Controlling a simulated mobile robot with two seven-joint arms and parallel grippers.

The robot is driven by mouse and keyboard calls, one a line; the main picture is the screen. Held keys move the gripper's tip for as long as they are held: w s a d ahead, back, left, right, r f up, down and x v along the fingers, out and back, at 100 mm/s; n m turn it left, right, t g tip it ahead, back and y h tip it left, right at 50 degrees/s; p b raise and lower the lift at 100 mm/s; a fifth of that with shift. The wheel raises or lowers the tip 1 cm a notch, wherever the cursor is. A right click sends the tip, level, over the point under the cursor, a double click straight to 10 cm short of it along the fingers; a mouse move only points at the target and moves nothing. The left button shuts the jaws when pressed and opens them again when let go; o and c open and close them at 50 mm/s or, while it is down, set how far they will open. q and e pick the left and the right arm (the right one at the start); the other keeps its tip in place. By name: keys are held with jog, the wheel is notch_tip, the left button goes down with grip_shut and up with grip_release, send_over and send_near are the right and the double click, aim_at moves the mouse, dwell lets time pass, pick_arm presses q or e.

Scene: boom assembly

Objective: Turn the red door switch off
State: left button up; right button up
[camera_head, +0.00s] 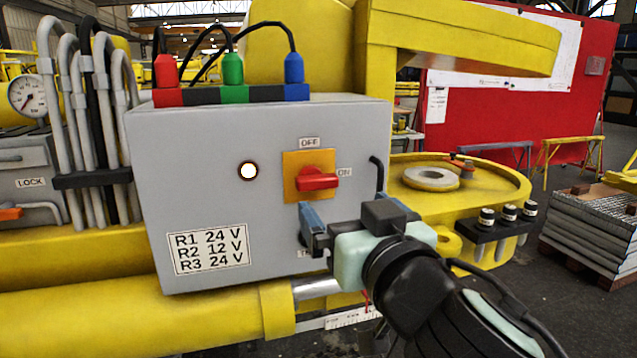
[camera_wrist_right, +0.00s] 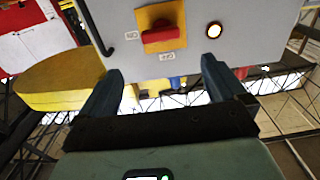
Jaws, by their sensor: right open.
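The red door switch (camera_head: 318,179) is a knob on an orange-yellow plate (camera_head: 294,161) on the front of a grey box (camera_head: 215,130). Its handle lies roughly level, toward the ON label (camera_head: 344,172); the OFF label (camera_head: 309,142) is above the plate. My right gripper (camera_head: 345,215) is open and empty, just below the switch in the head view. In the right wrist view, which is upside down, the knob (camera_wrist_right: 160,36) shows ahead between the two blue fingers, apart from them. My left gripper is not in view.
A round lamp (camera_head: 248,171) left of the switch glows white. A black bent handle (camera_head: 378,175) sticks out at the box's right edge. Red, green and blue plugs (camera_head: 233,70) with cables stand on top. Yellow boom parts (camera_head: 130,320) surround the box.

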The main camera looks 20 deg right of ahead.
aim_at(320, 182)
pick_arm(q)
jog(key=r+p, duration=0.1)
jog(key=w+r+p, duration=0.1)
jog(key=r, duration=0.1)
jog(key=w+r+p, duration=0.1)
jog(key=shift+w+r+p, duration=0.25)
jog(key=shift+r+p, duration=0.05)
jog(key=shift+p, duration=0.05)
pick_arm(e)
jog(key=w, duration=1.3)
jog(key=shift+a+f, duration=0.1)
jog(key=shift+a, duration=0.2)
jog(key=c, duration=1)
